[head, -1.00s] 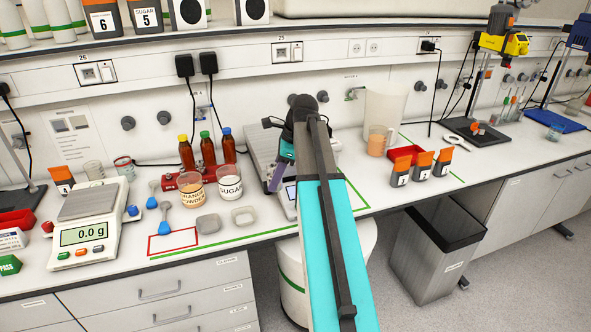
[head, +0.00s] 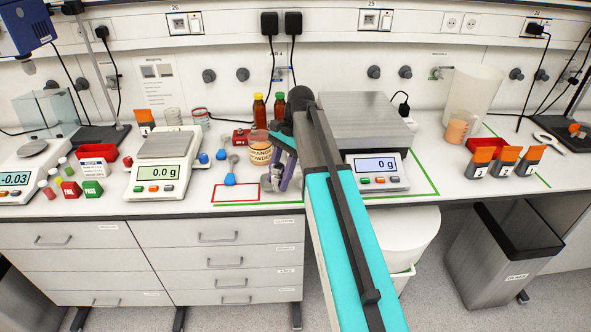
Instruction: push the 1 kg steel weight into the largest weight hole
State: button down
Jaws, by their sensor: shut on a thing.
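My gripper (head: 283,172) hangs at the front of the bench in the head view, pointing down, with purple fingers. It is just right of the orange powder jar (head: 259,150) and left of the large scale reading 0 g (head: 377,168). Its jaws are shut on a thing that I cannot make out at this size. I cannot clearly pick out the 1 kg steel weight. I cannot identify the weight holes either; a small red block (head: 241,137) stands behind the jar, but its top is too small to read. My arm hides part of the bench.
A balance reading 0.0 g (head: 162,172) stands to the left. A blue-handled scoop (head: 230,178) lies near a red-outlined rectangle (head: 236,193). Bottles (head: 258,110) stand behind the gripper. Orange-topped containers (head: 506,161) and a beaker (head: 457,128) are at the right.

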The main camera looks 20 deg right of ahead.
jog(key=a+n, duration=0.1)
jog(key=a, duration=0.1)
jog(key=a+f+n, duration=0.1)
jog(key=a+f+n+g, duration=0.1)
jog(key=a, duration=0.1)
jog(key=shift+s+a+b, duration=0.25)
jog(key=shift+a+b, duration=0.05)
jog(key=shift+a, duration=0.1)
jog(key=shift+s, duration=0.15)
